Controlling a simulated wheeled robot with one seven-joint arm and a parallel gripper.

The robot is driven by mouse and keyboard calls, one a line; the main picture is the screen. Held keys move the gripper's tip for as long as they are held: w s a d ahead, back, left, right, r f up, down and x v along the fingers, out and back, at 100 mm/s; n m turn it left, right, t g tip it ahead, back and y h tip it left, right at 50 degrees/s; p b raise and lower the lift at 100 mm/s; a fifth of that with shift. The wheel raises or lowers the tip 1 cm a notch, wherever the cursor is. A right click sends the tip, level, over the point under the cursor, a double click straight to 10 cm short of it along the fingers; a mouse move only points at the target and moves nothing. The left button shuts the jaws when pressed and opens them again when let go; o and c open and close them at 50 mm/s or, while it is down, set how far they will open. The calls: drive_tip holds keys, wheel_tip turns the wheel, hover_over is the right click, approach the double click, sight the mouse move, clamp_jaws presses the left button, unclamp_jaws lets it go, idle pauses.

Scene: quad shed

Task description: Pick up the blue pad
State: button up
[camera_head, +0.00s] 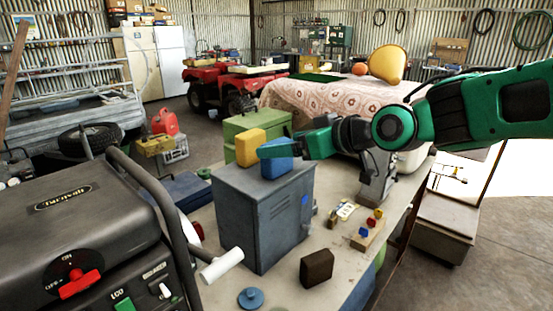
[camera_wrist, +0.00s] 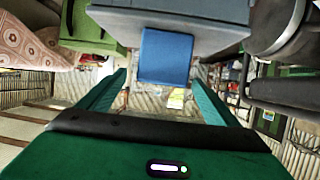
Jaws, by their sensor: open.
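The blue pad (camera_head: 277,167) stands on top of the grey metal cabinet (camera_head: 262,215), close beside a yellow block (camera_head: 250,147). My gripper (camera_head: 268,151) is level with the pad's upper part and partly covers it from the camera. In the wrist view the blue pad (camera_wrist: 165,57) lies ahead, roughly centred between the fingertips. My gripper (camera_wrist: 159,77) is open there, with one green finger on each side. I cannot tell whether a finger touches the pad.
A green box (camera_head: 237,125) stands behind the cabinet. On the bench are a brown block (camera_head: 317,267), a blue knobbed disc (camera_head: 251,298) and a small wooden board (camera_head: 367,235) with coloured pegs. A dark generator (camera_head: 75,220) fills the left front.

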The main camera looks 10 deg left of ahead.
sight(278, 141)
drive_tip(key=x, duration=0.3)
drive_tip(key=shift+a+f, duration=0.1)
drive_tip(key=shift+f, duration=0.05)
drive_tip(key=c, duration=1.1)
